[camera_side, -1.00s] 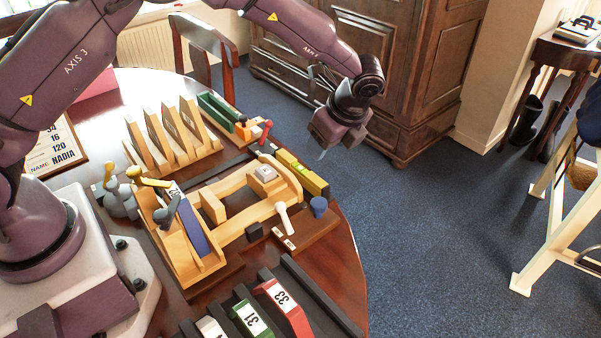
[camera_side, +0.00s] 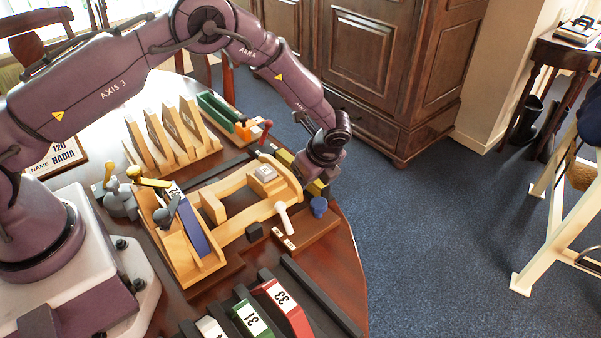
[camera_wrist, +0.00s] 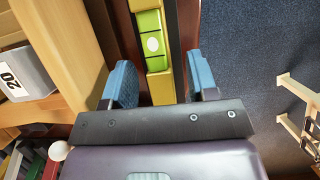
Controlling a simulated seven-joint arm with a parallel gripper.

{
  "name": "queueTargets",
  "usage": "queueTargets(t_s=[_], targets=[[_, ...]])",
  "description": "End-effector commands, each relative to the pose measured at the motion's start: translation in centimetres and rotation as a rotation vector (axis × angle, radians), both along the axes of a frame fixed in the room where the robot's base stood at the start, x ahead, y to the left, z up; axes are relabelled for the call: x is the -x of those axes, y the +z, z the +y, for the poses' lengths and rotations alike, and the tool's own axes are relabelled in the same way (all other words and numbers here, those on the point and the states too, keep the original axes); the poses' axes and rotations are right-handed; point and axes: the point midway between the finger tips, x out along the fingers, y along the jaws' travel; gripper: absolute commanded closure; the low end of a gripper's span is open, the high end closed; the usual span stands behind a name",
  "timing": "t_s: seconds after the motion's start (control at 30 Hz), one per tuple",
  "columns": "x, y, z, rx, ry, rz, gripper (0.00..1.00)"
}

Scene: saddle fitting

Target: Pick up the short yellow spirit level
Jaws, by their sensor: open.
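The short yellow spirit level (camera_wrist: 161,88) has a green vial section with a pale oval. In the wrist view it lies lengthwise between the two blue fingers of my gripper (camera_wrist: 162,84), with a gap on each side. In the side view my gripper (camera_side: 318,180) is down over the level (camera_side: 285,158) at the right edge of the table and hides its middle. The level's far end shows left of the gripper and a bit of yellow shows below it. The gripper is open.
A wooden frame (camera_side: 240,230) with a grey block marked 20 (camera_wrist: 22,75) stands close left of the gripper. Numbered blocks (camera_side: 285,300) sit in a dark rack at the front. Floor lies right of the table edge.

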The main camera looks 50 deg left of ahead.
Motion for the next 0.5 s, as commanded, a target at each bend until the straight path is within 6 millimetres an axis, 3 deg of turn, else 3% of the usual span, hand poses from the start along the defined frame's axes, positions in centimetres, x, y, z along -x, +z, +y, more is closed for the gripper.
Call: queueTargets(t_s=[0.2, 0.43, 0.5], targets=[[-0.01, -0.08, 0.07, 0.000, 0.001, 0.000, 0.47], [-0.01, -0.07, 0.05, 0.000, 0.001, 0.000, 1.00], [-0.03, -0.04, 0.06, 0.000, 0.001, -0.001, 1.00]])
